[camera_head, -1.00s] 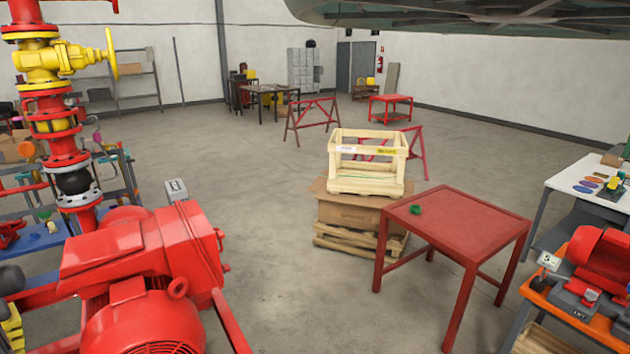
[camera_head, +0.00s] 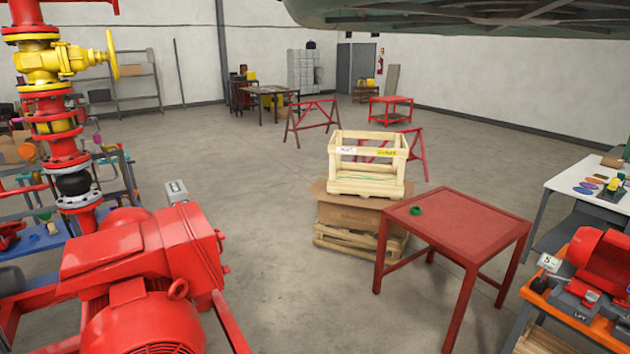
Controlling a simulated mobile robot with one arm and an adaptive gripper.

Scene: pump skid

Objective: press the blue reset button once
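I cannot make out a blue reset button in the head view. A small grey box (camera_head: 176,190) stands just behind the red motor, with small details on its face too small to tell. The large red pump motor (camera_head: 140,262) fills the lower left. Above and behind it is a red pipe stack (camera_head: 62,140) with a yellow valve (camera_head: 45,62). My gripper is not in view.
A red table (camera_head: 462,228) with a small green ring (camera_head: 416,210) stands at the right. Left of it, a wooden crate (camera_head: 368,185) sits on a cardboard box (camera_head: 350,213). An orange cart (camera_head: 568,305) carries another red motor (camera_head: 602,262). The middle floor is clear.

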